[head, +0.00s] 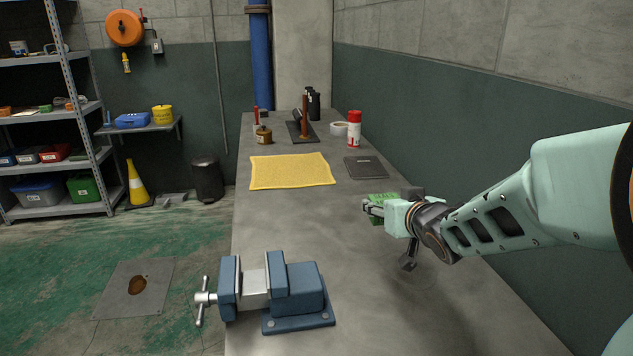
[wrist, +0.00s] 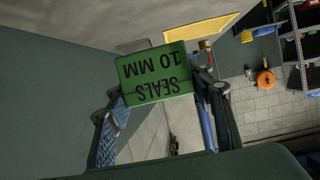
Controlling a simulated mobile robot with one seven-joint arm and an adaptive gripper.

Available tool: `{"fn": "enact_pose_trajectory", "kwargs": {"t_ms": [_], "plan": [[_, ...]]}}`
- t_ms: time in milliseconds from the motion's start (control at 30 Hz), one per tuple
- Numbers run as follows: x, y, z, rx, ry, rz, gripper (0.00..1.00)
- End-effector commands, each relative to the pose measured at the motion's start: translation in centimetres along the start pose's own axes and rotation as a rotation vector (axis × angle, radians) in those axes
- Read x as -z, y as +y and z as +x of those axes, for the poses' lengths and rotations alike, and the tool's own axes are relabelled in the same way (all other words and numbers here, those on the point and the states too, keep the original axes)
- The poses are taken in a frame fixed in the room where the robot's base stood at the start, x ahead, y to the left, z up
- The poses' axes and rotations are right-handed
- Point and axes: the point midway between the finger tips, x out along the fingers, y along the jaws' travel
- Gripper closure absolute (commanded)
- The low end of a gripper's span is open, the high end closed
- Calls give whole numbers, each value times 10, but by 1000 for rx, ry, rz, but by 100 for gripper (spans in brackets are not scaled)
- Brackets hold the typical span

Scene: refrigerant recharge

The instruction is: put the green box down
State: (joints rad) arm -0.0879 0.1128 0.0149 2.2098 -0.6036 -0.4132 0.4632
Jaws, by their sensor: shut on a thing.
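The green box (wrist: 156,66) has dark lettering, "SEALS 10 MM", which reads upside down in the wrist view. It sits between the two fingers of my gripper (wrist: 160,122), which is shut on it. In the head view my gripper (head: 372,207) reaches in from the right over the grey bench (head: 370,285). There the green box (head: 384,196) is mostly hidden behind the gripper. I cannot tell for sure how far it is above the bench top.
A yellow mat (head: 292,171) lies left of a dark flat pad (head: 365,167). A red-and-white can (head: 354,130), a tape roll (head: 338,129) and a brown jar (head: 264,136) stand farther back. A blue vise (head: 290,289) is at front left. The bench middle is clear.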

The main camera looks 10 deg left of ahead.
Motion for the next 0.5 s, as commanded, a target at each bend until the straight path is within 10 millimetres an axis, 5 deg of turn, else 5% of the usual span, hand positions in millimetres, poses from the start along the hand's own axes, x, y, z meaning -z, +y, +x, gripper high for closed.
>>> {"fn": "enact_pose_trajectory", "kwargs": {"t_ms": [100, 500], "plan": [[-14, -7, 10, 19, 5, -11, 76], [-20, -5, 11, 33, 1, -14, 76]]}}
